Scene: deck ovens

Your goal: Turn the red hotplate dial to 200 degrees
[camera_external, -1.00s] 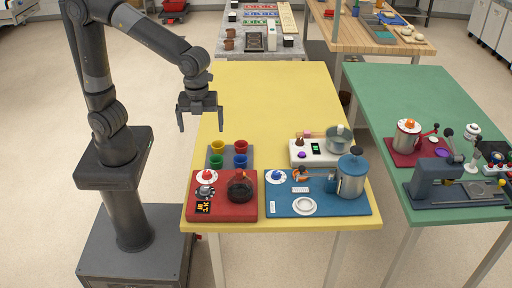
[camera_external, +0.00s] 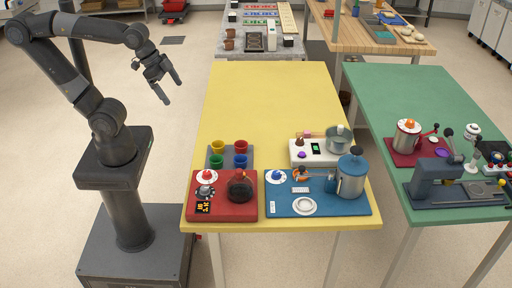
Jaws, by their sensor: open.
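The red hotplate (camera_external: 222,210) sits at the near left corner of the yellow table. It carries a red-and-white dial (camera_external: 206,177) at its back left, a second grey dial (camera_external: 204,191) below that, and a small lit display (camera_external: 203,208) at the front left. The digits are too small to read surely. A dark round flask (camera_external: 240,187) stands on its right side. My gripper (camera_external: 173,94) is open and empty, in the air left of the yellow table, well above and behind the hotplate. It touches nothing.
Right of the hotplate is a blue base (camera_external: 335,208) with a blue dial (camera_external: 277,175) and a metal canister (camera_external: 352,178). Behind the hotplate, a grey tray (camera_external: 229,150) holds several coloured cups. The yellow table's far half (camera_external: 265,95) is clear.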

